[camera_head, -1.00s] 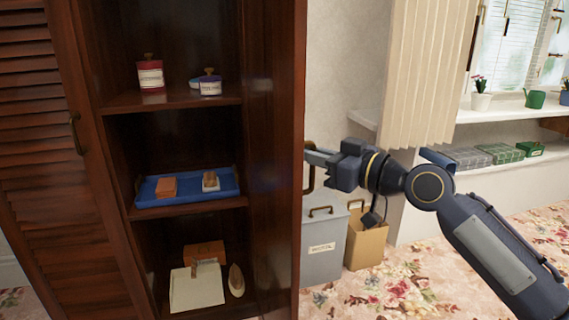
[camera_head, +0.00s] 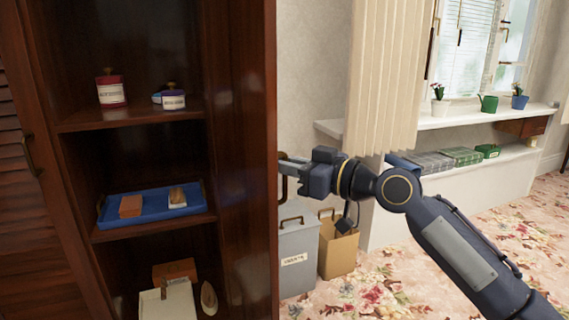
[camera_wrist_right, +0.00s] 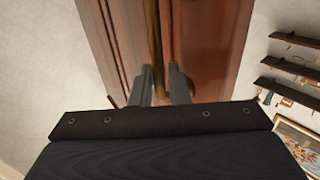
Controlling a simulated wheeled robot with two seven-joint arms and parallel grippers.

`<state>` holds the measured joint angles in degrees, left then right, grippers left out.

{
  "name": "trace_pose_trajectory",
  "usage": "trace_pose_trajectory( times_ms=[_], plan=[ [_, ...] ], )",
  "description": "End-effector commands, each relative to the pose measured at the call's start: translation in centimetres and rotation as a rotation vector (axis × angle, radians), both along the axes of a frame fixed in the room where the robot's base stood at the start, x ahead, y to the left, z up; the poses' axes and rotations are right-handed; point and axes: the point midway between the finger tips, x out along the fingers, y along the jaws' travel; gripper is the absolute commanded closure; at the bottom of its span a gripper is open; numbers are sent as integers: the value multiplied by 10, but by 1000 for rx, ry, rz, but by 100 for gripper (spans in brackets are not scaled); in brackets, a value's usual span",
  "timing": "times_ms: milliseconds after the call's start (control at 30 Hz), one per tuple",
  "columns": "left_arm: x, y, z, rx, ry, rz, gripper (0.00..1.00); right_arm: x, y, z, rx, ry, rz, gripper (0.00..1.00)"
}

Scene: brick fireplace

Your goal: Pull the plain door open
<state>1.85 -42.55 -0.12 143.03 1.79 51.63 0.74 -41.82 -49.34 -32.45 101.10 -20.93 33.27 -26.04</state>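The plain door (camera_head: 248,120) is dark reddish wood, standing open and seen nearly edge-on at the right of the tall cabinet. Its dark bronze handle (camera_head: 283,188) is on the right-hand face. My right gripper (camera_head: 284,164) reaches it from the right, with the fingers at the handle and partly hiding it. In the right wrist view the two fingers (camera_wrist_right: 163,88) point at the wood door (camera_wrist_right: 205,45), on both sides of the bronze handle (camera_wrist_right: 154,40), with a narrow gap between them. My left gripper is not in view.
The louvred door (camera_head: 30,220) stands at the left. The open cabinet holds jars (camera_head: 110,92), a blue tray (camera_head: 152,203) and a white block-like item (camera_head: 170,302). A grey bin (camera_head: 298,255) and tan box (camera_head: 338,250) stand beyond the door. Flowered carpet (camera_head: 400,285) is clear at the right.

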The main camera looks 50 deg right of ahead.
Motion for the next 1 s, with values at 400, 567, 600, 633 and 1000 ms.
trace_pose_trajectory(
  times_ms=[400, 567, 600, 633, 1000],
  plan=[
    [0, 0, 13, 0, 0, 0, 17, -63, -11, 2, 3, -4, -3, 85],
    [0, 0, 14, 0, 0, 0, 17, -74, -11, 1, -1, -2, -1, 85],
    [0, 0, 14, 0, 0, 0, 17, -74, -11, 1, -1, -2, 0, 85],
    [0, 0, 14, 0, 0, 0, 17, -75, -11, 1, -2, -2, 0, 85],
    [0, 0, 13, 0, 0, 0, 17, -74, -11, 0, -1, -2, 0, 85]
  ],
)
